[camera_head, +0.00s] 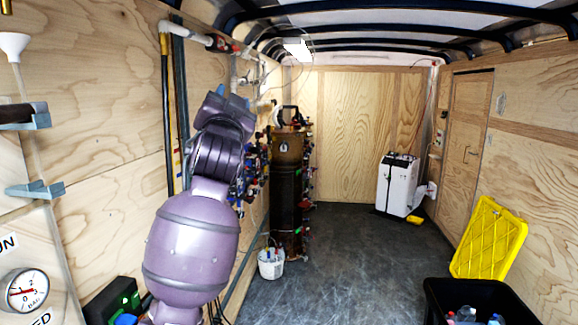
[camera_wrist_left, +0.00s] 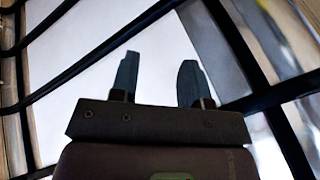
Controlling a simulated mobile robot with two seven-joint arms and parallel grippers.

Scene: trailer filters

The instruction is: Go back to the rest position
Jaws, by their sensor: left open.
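My left arm is raised in front of the left plywood wall in the head view. My left gripper (camera_head: 236,100) is at its top, pointing up and away, with small blue fingertips partly hidden behind the wrist. In the left wrist view my left gripper (camera_wrist_left: 157,82) shows two dark fingers standing apart with nothing between them. Behind them are the trailer's pale ceiling panels (camera_wrist_left: 95,45) and dark ribs. My right gripper is not in either view.
Pipes (camera_head: 190,34) run along the left wall near my arm. A tall dark column (camera_head: 287,190) with valves stands behind it, a white bucket (camera_head: 271,264) at its foot. A white machine (camera_head: 396,185), yellow lid (camera_head: 488,240) and black bin (camera_head: 482,290) are right. The middle floor is clear.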

